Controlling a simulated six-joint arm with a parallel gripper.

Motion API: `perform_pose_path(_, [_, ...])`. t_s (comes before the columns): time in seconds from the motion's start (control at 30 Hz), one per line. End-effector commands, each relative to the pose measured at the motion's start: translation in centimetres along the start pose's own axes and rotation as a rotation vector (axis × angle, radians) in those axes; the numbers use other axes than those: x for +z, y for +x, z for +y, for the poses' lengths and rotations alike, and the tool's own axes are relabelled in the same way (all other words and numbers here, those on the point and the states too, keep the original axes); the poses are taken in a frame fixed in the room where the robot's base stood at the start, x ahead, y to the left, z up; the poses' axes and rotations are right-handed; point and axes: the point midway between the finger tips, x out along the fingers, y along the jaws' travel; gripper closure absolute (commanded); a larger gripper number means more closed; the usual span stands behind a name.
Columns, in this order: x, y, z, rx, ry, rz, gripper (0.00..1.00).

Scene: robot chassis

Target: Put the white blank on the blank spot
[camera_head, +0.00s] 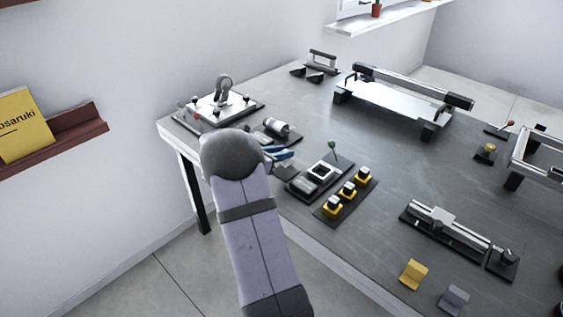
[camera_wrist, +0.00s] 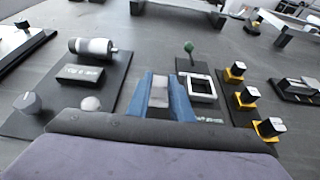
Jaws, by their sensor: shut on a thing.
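My gripper (camera_wrist: 168,98) has two blue fingers closed on a pale block, which looks like the white blank (camera_wrist: 159,91). In the head view my gripper (camera_head: 283,155) is just left of a dark plate with a white square frame (camera_head: 322,170). The block is not clear there, as my arm hides much of that area. The frame has a dark centre and also shows in the wrist view (camera_wrist: 202,75), just right of the fingers. No label marks the blank spot, so I cannot tell whether the frame is it. The gap below the block is not clear.
A green-knobbed lever (camera_head: 332,146) stands behind the frame. Several yellow-based blocks with pale tops (camera_head: 347,188) stand in a row to its right. A plate with a grey cylinder (camera_wrist: 93,46) lies left of my gripper. Open table (camera_head: 400,165) lies farther right.

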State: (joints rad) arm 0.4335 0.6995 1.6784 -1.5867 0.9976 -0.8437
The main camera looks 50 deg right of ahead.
Motion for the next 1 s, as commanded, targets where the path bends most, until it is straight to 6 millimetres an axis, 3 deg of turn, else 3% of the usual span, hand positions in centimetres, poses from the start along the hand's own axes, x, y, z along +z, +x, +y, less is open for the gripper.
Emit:
perform_pose_path(0.37, [-3.3,1.4,0.0,0.0,-0.003,0.0,1.0])
perform_pose_path(0.8, [-3.9,1.6,0.0,0.0,-0.001,0.0,1.0])
perform_pose_path(0.83, [-3.8,1.6,0.0,0.0,-0.001,0.0,0.76])
perform_pose_path(0.9, [-3.7,1.5,0.0,0.0,-0.001,0.0,0.62])
perform_pose_path(1.0, [-3.7,1.5,0.0,0.0,-0.001,0.0,0.62])
